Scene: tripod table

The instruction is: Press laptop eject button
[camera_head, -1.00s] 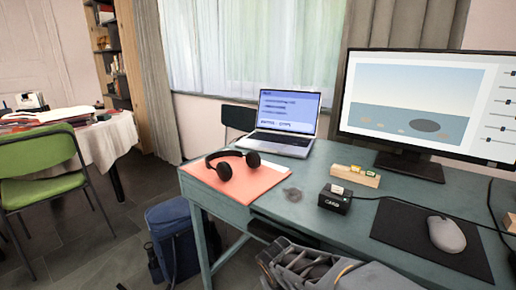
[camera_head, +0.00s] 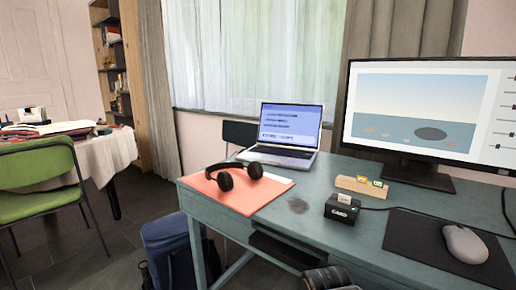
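The open laptop (camera_head: 284,153) stands at the back left of the teal desk. Its lit screen (camera_head: 291,125) faces me and shows a pale blue page with a few lines and a lighter box low down. The writing is too small to read, and I cannot make out an eject button. A black box marked CARD (camera_head: 342,213) stands near the middle of the desk with a pale piece in its top. A dark cylindrical part of my arm shows at the bottom edge. My gripper's fingers are not in view.
Black headphones (camera_head: 234,176) lie on an orange folder (camera_head: 219,195) before the laptop. A wooden holder with small cards (camera_head: 361,187), a monitor (camera_head: 418,115) and a mouse (camera_head: 464,244) on a dark mat (camera_head: 424,240) fill the right. Bare desk lies around the dark spot (camera_head: 298,205).

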